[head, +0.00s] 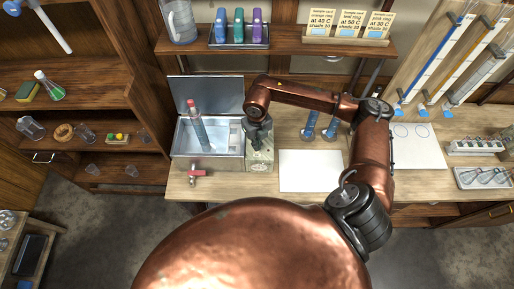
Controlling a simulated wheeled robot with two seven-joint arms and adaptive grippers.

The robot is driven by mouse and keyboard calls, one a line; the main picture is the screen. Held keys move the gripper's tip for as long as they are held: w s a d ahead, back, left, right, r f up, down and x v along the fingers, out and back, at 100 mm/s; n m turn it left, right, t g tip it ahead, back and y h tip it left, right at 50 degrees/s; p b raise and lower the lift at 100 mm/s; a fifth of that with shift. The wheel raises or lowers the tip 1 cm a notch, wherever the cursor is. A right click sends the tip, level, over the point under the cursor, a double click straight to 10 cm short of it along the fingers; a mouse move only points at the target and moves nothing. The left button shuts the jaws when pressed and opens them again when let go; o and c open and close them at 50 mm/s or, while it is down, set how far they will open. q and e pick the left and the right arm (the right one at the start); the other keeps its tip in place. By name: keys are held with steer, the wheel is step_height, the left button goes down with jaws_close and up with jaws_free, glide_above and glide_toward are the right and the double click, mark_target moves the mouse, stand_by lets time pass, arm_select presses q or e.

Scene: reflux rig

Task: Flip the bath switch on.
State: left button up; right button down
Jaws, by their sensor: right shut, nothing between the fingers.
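The bath (180,138) is a metal box with its lid (206,94) raised, standing at the left of the bench. A tube with a red top (194,120) stands tilted in it. A pale control box (261,158) with small dark marks adjoins the bath's right side. The bath switch is too small or hidden to make out. My right gripper (257,140) is shut and empty, pointing down at the top of the control box; I cannot tell whether it touches. My left gripper is not in view.
A red tap (194,178) sticks out at the bath's front. A white sheet (310,171) lies right of the control box. Blue-based cylinders (310,130) stand behind my right arm. A shelf (285,43) with bottles and cards hangs above.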

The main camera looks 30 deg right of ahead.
steer(key=shift+f+b, duration=0.9)
steer(key=shift+f, duration=0.25)
stand_by(0.7)
steer(key=shift+s, duration=0.1)
steer(key=shift+r+p, duration=1.7)
steer(key=shift+r, duration=1.85)
